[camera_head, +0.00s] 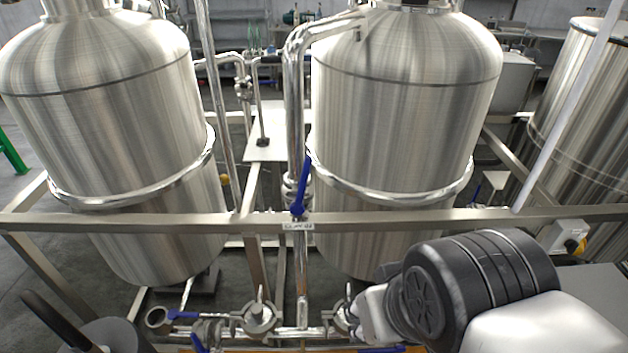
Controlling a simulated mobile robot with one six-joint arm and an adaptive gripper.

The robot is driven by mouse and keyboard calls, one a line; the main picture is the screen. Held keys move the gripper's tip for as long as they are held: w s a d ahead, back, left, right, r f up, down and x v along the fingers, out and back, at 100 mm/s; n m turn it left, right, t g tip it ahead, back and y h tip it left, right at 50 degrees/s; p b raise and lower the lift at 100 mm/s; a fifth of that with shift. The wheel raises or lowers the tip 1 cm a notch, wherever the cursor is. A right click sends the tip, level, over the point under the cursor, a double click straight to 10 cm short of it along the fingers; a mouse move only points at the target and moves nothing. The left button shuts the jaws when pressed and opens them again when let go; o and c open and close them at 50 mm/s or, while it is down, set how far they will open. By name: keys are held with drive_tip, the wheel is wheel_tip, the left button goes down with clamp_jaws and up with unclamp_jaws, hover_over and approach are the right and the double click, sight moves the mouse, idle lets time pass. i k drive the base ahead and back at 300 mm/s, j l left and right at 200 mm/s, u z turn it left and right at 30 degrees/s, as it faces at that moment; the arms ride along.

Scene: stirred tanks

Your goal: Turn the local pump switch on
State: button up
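A small light-grey box (565,236) is fixed at the right end of the horizontal steel rail. My arm, with a black joint and white links, reaches in from the lower right, left of and below the box in the picture. My gripper's fingers do not show, and nothing visible touches the knob.
Two large steel tanks (110,130) (400,120) stand behind the steel rail (400,218), with a third tank (588,120) at right. A blue-handled valve (301,190) sits on the middle pipe. Pipes and valves (258,318) run low in front.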

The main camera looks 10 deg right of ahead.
sight(572, 245)
drive_tip(key=z, duration=2)
